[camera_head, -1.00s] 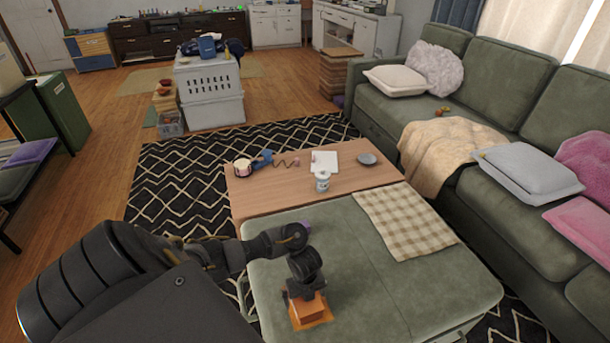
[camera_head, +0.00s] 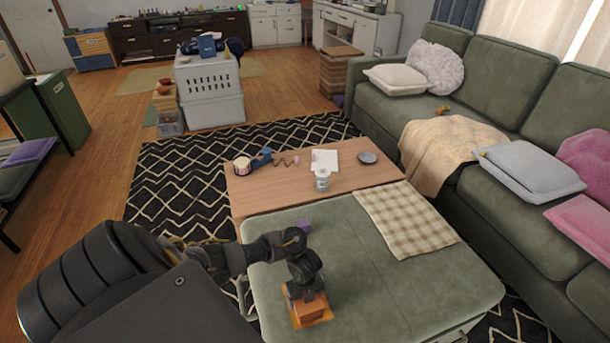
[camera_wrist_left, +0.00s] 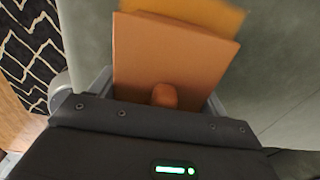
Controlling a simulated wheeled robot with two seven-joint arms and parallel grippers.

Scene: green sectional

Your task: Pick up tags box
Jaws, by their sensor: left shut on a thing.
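An orange box (camera_head: 307,308) is at the near left part of the green ottoman. My left gripper (camera_head: 304,290) points down from above and is shut on it. In the left wrist view the orange box (camera_wrist_left: 172,62) sits between the fingers, with its flat face filling the gap. A yellower orange flat piece (camera_wrist_left: 200,12) shows past its far edge. I cannot read any label on it, and I cannot tell whether it is clear of the ottoman. My right gripper is not in view.
A small purple block (camera_head: 303,225) and a checked cloth (camera_head: 405,220) lie on the green ottoman (camera_head: 365,290). Behind it is a wooden coffee table (camera_head: 270,195) with a white jar (camera_head: 322,180), paper and a dish. A green sofa (camera_head: 500,90) stands to the right.

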